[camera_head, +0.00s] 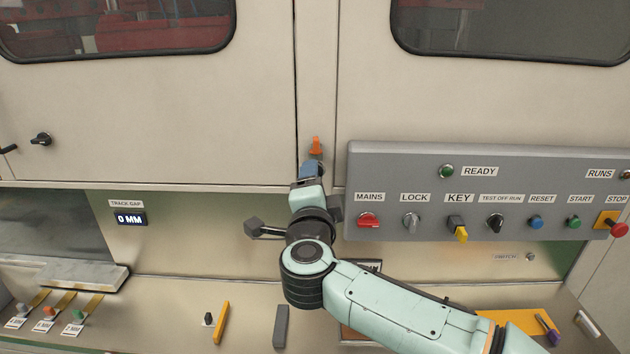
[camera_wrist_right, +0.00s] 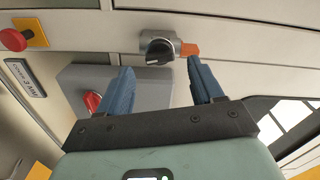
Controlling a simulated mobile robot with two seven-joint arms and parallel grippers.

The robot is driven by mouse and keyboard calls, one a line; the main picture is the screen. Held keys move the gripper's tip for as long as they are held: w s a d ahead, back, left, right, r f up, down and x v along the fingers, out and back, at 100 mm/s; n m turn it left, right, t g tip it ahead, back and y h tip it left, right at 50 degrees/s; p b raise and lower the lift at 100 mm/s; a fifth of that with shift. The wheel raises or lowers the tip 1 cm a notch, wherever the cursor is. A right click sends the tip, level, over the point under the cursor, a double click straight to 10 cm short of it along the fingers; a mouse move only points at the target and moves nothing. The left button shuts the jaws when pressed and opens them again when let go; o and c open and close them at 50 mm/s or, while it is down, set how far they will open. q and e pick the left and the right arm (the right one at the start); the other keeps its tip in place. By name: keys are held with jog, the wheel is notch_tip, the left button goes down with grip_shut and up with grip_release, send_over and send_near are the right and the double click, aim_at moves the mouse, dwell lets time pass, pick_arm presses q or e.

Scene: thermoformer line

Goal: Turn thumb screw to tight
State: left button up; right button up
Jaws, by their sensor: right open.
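My right gripper (camera_head: 313,170) points up at the narrow strip between the two cabinet doors in the head view. In the right wrist view its two blue fingers (camera_wrist_right: 158,74) are spread with nothing between them. The orange tab also shows above the gripper in the head view (camera_head: 315,146). No part is labelled as the thumb screw, so I cannot tell which it is. A small black-topped knob (camera_head: 208,318) stands on the bench. My left gripper is out of view.
A grey control panel (camera_head: 390,165) with knobs and buttons juts out right of the gripper. A dark block on a rod (camera_head: 255,228) lies left of my wrist. A yellow bar (camera_head: 222,323) and a grey bar (camera_head: 281,326) are on the bench. My right arm hides part of it.

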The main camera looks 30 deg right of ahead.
jog(key=v, duration=0.9)
jog(key=shift+s+a+b, duration=0.2)
jog(key=shift+s+b, duration=0.05)
jog(key=shift+b, duration=0.15)
